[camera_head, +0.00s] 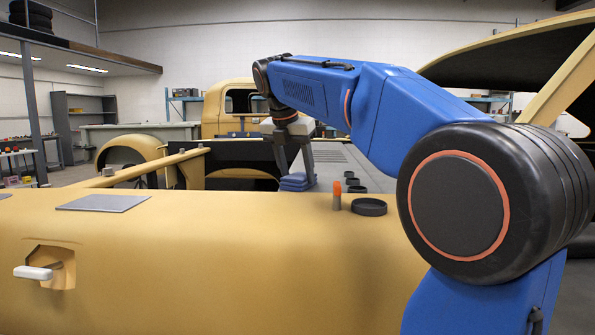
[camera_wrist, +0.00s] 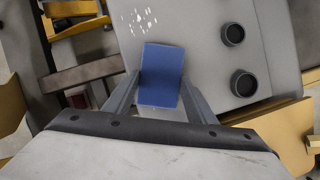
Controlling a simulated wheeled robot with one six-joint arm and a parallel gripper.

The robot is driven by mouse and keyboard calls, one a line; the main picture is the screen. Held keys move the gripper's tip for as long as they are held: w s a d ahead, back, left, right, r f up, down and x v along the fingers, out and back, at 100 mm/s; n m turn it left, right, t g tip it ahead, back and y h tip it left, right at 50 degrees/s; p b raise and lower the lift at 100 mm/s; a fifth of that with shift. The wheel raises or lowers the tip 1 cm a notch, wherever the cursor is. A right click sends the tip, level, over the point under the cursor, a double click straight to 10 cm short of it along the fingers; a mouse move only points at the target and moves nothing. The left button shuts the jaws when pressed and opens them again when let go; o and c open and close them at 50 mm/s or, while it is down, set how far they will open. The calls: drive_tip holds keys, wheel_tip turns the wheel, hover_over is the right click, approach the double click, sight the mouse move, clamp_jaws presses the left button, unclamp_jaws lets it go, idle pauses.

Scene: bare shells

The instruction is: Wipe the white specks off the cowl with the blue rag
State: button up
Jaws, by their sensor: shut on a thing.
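My gripper (camera_head: 297,172) points down and is shut on the folded blue rag (camera_head: 296,184). In the wrist view the rag (camera_wrist: 161,72) sits between the two grey fingers. Below it is the grey panel I take for the cowl (camera_wrist: 196,45). A cluster of white specks (camera_wrist: 143,20) lies on this panel, just beyond the rag's far edge and slightly left. The rag does not cover the visible specks; any under it are hidden. I cannot tell whether the rag touches the panel. The specks cannot be made out in the head view.
Two dark round cups (camera_wrist: 232,34) (camera_wrist: 243,83) stand on the panel right of the rag. In the head view, an orange-topped bottle (camera_head: 337,195) and a dark round dish (camera_head: 369,206) stand on the yellow body. A flat grey plate (camera_head: 104,202) lies at left.

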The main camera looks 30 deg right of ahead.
sight(297, 180)
drive_tip(key=shift+s+a, duration=0.65)
drive_tip(key=shift+s, duration=0.35)
drive_tip(key=shift+s+a, duration=0.65)
drive_tip(key=shift+s, duration=0.35)
drive_tip(key=shift+w, duration=0.1)
drive_tip(key=shift+w+d, duration=1.3)
drive_tip(key=shift+w, duration=0.6)
drive_tip(key=shift+w+d, duration=1.3)
drive_tip(key=shift+w, duration=0.6)
drive_tip(key=shift+w+d, duration=1.3)
drive_tip(key=shift+w, duration=0.6)
drive_tip(key=shift+w+d+f, duration=0.1)
drive_tip(key=shift+w+d, duration=0.4)
drive_tip(key=shift+w, duration=0.2)
drive_tip(key=shift+w+d, duration=0.45)
drive_tip(key=shift+w, duration=0.25)
drive_tip(key=shift+r, duration=3)
